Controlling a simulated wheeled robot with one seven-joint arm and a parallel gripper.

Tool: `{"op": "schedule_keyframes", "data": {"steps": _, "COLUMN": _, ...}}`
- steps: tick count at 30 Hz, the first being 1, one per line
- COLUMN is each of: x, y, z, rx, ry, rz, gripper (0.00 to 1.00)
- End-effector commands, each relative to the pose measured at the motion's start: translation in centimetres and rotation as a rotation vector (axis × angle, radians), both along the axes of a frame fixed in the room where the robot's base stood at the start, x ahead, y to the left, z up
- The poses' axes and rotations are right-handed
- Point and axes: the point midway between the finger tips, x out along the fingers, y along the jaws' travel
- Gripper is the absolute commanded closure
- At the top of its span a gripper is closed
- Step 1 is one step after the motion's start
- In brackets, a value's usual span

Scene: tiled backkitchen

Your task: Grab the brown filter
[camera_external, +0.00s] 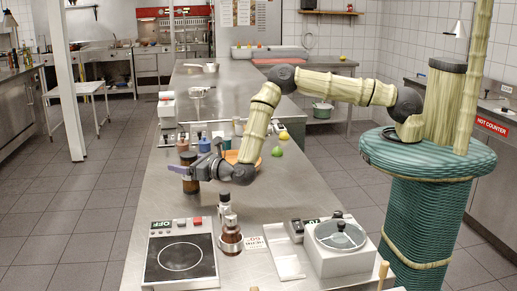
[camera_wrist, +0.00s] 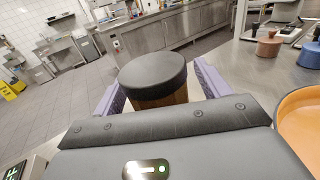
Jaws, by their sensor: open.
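A brown cylinder with a black top, apparently the brown filter (camera_external: 190,185), stands upright near the left edge of the steel counter. In the wrist view, the brown filter (camera_wrist: 153,82) shows its round black top and a strip of brown side below it. My gripper (camera_external: 186,169) is open at the filter's upper part. In the wrist view, its purple fingers (camera_wrist: 158,91) lie on either side of the filter. Contact with the fingers cannot be told, and the filter's lower part is hidden by the gripper body.
An orange bowl (camera_external: 232,156) sits close to the right of my gripper, with a green lime (camera_external: 277,152) beyond it. Small blue (camera_external: 204,145) and brown (camera_external: 182,145) pots stand behind. Dark bottles (camera_external: 230,238) and a hob (camera_external: 180,256) are nearer the camera.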

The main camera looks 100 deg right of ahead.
Motion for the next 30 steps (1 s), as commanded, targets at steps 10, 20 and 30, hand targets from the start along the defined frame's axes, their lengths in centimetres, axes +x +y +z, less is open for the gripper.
{"op": "schedule_keyframes", "data": {"steps": 10, "x": -0.03, "y": 0.03, "z": 0.0, "rx": 0.0, "ry": 0.0, "rz": 0.0, "gripper": 0.25}}
{"op": "schedule_keyframes", "data": {"steps": 20, "x": -0.03, "y": 0.02, "z": 0.0, "rx": 0.001, "ry": -0.001, "rz": 0.0, "gripper": 0.76}}
{"op": "schedule_keyframes", "data": {"steps": 30, "x": 0.0, "y": 0.0, "z": 0.57, "rx": 0.001, "ry": -0.003, "rz": 0.0, "gripper": 0.76}}
